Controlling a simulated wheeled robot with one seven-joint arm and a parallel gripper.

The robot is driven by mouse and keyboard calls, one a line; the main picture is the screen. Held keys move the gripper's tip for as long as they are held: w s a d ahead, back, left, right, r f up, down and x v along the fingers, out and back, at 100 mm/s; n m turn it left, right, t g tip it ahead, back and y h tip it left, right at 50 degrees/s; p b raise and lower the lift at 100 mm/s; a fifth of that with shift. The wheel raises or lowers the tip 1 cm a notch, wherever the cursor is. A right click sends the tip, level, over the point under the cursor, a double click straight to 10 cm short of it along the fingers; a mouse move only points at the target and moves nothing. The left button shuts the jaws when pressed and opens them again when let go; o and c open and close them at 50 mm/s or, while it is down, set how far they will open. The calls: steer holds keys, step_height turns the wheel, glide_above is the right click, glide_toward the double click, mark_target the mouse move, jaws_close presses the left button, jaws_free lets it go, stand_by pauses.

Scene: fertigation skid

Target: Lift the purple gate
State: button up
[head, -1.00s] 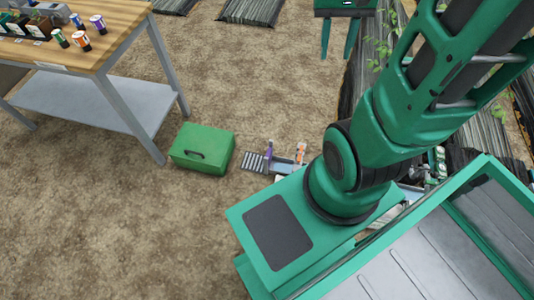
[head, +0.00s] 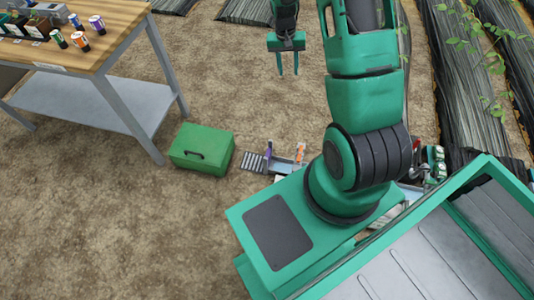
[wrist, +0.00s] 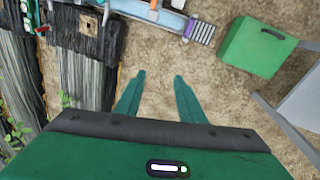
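The purple gate (head: 267,156) is a small upright piece on a low channel near the ground, just right of the green box in the head view. It also shows in the wrist view (wrist: 190,27), near the top, beside the grated end of the channel. My gripper (head: 288,74) is at the top of the head view, pointing down, well apart from the gate. Its two fingers stand apart with nothing between them, also in the wrist view (wrist: 147,77). An orange gate (head: 299,153) stands on the same channel, to the right of the purple one.
A green box (head: 202,150) sits on the ground left of the channel's grated end (head: 253,162). A wooden-topped table (head: 110,30) with cans stands at the left. Dark plastic-covered plant rows (head: 465,80) lie at the right. My base hides part of the channel.

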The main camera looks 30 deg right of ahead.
step_height(320, 180, down, 10)
steer(key=w+a+f, duration=0.1)
steer(key=w, duration=0.2)
steer(key=m+y, duration=0.2)
glide_above(268, 153)
step_height(268, 153, down, 31)
step_height(268, 153, down, 11)
steer(key=shift+s, duration=0.1)
steer(key=shift+c, duration=0.2)
steer(key=shift+r, duration=0.1)
jaws_close()
